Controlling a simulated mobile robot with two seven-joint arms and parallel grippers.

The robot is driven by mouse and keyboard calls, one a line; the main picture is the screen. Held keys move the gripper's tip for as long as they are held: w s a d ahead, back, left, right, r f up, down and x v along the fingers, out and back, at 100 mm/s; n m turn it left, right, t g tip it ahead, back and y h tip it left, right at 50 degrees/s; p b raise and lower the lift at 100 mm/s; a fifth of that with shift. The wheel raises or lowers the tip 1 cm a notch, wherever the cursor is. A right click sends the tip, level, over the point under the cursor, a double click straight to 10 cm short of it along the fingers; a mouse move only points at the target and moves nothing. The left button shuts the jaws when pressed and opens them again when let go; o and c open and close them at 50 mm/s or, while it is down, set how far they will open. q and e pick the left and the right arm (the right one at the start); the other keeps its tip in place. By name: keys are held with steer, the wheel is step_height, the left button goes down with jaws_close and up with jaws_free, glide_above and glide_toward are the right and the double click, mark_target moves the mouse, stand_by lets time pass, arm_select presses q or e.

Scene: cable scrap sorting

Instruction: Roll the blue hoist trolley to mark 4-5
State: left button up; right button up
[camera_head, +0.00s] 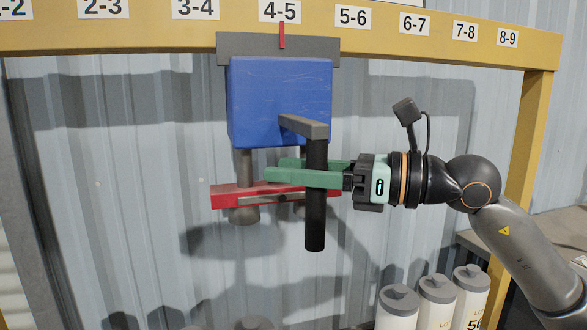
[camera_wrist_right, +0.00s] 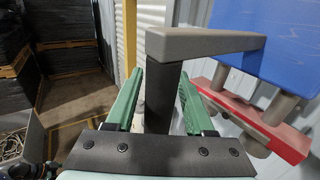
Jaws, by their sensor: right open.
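The blue hoist trolley (camera_head: 275,95) hangs from the yellow beam (camera_head: 185,38). Its red pointer (camera_head: 282,36) is at the 4-5 mark (camera_head: 279,10). A grey arm and black upright handle (camera_head: 316,215) stick out from the trolley's front. A red bar (camera_head: 232,197) sits below the blue box. My right gripper (camera_head: 292,173) is open, its green fingers on either side of the handle. In the right wrist view the handle (camera_wrist_right: 163,98) stands between the two green fingers, and a gap shows beside it. My left gripper is not in view.
Marks from 2-3 (camera_head: 103,8) to 8-9 (camera_head: 507,38) run along the beam. Several white bottles with grey lids (camera_head: 437,300) stand at lower right. A yellow post (camera_head: 528,130) supports the beam at right. A corrugated wall is behind.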

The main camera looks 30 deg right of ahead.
steer(key=shift+o, duration=0.5)
arm_select(q)
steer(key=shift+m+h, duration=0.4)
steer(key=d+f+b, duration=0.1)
steer(key=b, duration=0.1)
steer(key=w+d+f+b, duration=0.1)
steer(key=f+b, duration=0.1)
steer(key=b, duration=0.1)
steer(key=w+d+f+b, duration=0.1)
steer(key=b, duration=0.2)
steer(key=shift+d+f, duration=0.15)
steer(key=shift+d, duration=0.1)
arm_select(e)
steer(key=v, duration=1.2)
steer(key=shift+s, duration=0.2)
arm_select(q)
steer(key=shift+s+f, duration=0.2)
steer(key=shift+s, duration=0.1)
arm_select(e)
steer(key=shift+d, duration=0.15)
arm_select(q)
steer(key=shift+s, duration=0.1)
